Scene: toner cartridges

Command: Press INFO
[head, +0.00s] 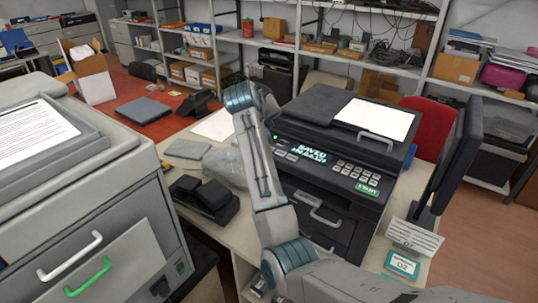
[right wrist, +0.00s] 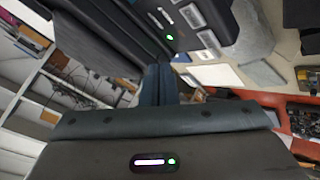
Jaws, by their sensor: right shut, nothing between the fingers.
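A dark grey printer (head: 325,160) stands on the pale desk. Its lit display (head: 305,152) reads "SAVED" on top; the lower line is hard to read. A keypad (head: 355,178) and a green START button (head: 367,190) are to the right of the display, and small pale keys are to its left. I cannot read an INFO label. My right arm crosses in front of the printer's left side. My right gripper (right wrist: 162,86) is shut and empty; its fingertips are hard to make out in the head view. My left gripper is not in view.
A large grey machine (head: 110,190) with a white and a green handle fills the left. A black device (head: 205,198) lies on the desk left of my arm. Shelves line the back.

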